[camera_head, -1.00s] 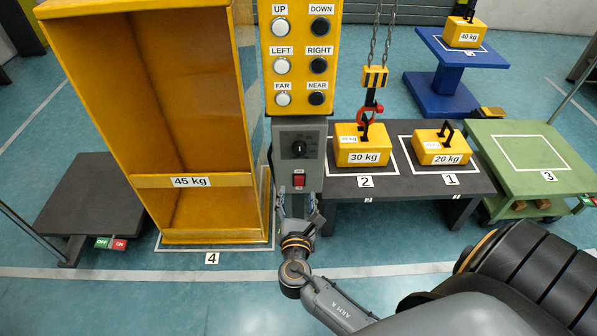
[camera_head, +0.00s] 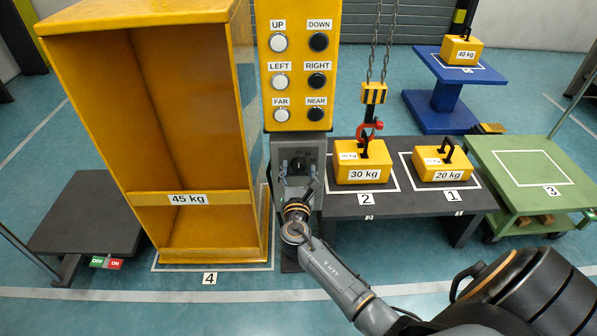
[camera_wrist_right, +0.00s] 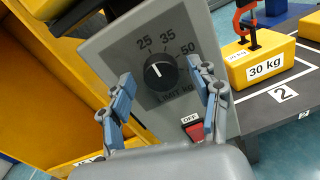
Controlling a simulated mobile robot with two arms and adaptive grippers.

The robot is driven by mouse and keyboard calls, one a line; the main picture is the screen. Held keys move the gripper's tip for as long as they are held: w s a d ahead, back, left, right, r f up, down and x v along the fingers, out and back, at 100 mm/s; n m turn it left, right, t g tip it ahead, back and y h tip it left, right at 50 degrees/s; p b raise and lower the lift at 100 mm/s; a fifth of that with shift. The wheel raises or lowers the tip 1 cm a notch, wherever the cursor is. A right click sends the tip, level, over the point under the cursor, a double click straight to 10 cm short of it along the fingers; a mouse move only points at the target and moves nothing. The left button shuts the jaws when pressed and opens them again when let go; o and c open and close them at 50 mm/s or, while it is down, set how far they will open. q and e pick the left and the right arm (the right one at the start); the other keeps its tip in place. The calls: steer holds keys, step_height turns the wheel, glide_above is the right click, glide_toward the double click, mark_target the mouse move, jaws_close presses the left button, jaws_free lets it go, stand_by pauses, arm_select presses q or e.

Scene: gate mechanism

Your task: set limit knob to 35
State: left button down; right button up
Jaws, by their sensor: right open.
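The limit knob (camera_wrist_right: 160,73) is a round black dial on a grey panel (camera_wrist_right: 105,45) marked 25, 35 and 50. Its white pointer line appears to lean up and left, toward the 25 side. In the head view the knob (camera_head: 298,162) shows small, just beyond my right gripper (camera_head: 298,176). In the right wrist view my right gripper (camera_wrist_right: 163,82) is open, with one blue-padded finger on each side of the knob. The fingers look apart from it; their depth from the panel is hard to judge. My left gripper is not in view.
A red switch (camera_wrist_right: 195,130) sits below the knob, near the right finger. A yellow button panel (camera_head: 300,60) is above. A tall yellow 45 kg box (camera_head: 188,199) stands left. A dark table (camera_head: 400,205) with 30 kg and 20 kg weights stands right.

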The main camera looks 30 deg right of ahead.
steer(key=shift+w+d, duration=0.15)
steer(key=shift+c, duration=0.5)
steer(key=c, duration=1.1)
steer(key=shift+o, duration=0.2)
